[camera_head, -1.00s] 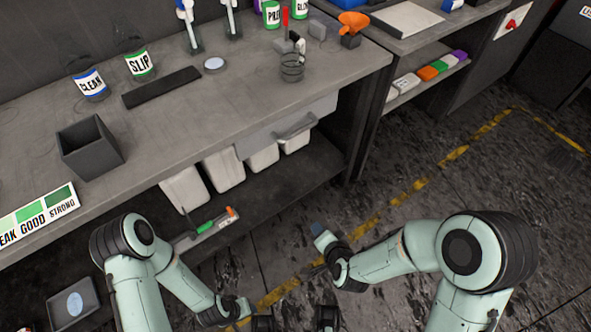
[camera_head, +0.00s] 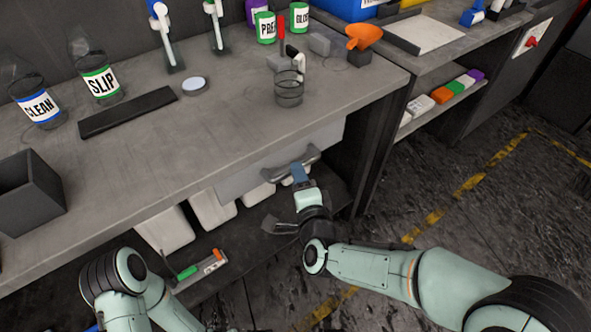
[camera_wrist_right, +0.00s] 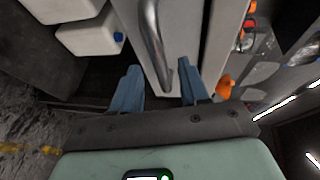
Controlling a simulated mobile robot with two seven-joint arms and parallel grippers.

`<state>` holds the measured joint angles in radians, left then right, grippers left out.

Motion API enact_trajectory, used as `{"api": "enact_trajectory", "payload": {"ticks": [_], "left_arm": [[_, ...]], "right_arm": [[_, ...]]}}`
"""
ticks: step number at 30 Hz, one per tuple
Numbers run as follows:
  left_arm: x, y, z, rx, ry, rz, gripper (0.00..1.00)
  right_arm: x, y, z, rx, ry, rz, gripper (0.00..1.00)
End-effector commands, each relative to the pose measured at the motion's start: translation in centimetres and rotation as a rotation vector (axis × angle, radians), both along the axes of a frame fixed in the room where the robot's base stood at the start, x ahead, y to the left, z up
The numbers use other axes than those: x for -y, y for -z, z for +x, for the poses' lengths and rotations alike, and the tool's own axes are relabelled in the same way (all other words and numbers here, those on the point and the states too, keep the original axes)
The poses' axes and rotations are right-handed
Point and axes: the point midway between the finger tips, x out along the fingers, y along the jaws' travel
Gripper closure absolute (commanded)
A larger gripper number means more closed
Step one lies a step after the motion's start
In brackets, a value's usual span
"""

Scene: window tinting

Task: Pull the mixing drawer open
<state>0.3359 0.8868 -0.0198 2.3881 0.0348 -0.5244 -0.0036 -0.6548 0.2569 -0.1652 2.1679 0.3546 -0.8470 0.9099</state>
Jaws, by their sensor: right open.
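The mixing drawer (camera_head: 240,180) is a pale grey front under the bench top, and it looks shut. Its curved grey bar handle (camera_head: 290,163) shows in the head view. In the right wrist view the handle (camera_wrist_right: 153,40) runs down between the blue fingers. My right gripper (camera_head: 300,174) is at the handle with its fingers apart, one on each side of the bar's lower end in the wrist view (camera_wrist_right: 161,84). I cannot tell whether a finger touches the bar. My left arm is at the lower left, and its gripper is out of view.
A small tray with green and orange items (camera_head: 200,268) lies at the shelf's front. A wire-like cup (camera_head: 289,90) stands on the bench above. Floor to the right is clear.

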Motion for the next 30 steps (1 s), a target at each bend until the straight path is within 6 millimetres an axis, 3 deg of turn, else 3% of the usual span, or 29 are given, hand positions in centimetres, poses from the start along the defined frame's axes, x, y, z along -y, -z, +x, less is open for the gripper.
{"api": "enact_trajectory", "payload": {"ticks": [7,18,19,23,30], "left_arm": [[-0.2,0.9,-1.1,-0.037,-0.004,-0.002,0.57],[-0.2,1.0,-1.4,-0.047,-0.004,-0.003,0.57],[-0.2,1.0,-1.4,-0.047,-0.004,-0.003,0.57],[-0.2,1.0,-1.4,-0.047,-0.004,-0.003,0.57],[-0.2,1.0,-1.4,-0.046,-0.004,-0.003,0.57]], "right_arm": [[-0.8,0.7,3.2,0.000,-0.001,-0.001,0.56],[-0.9,0.7,3.8,-0.001,-0.001,-0.002,0.56],[-0.9,0.7,3.8,-0.001,-0.001,-0.002,0.59],[-0.9,0.7,3.7,-0.001,-0.001,-0.002,1.00],[-0.9,0.7,3.7,0.000,-0.001,-0.001,1.00]]}}
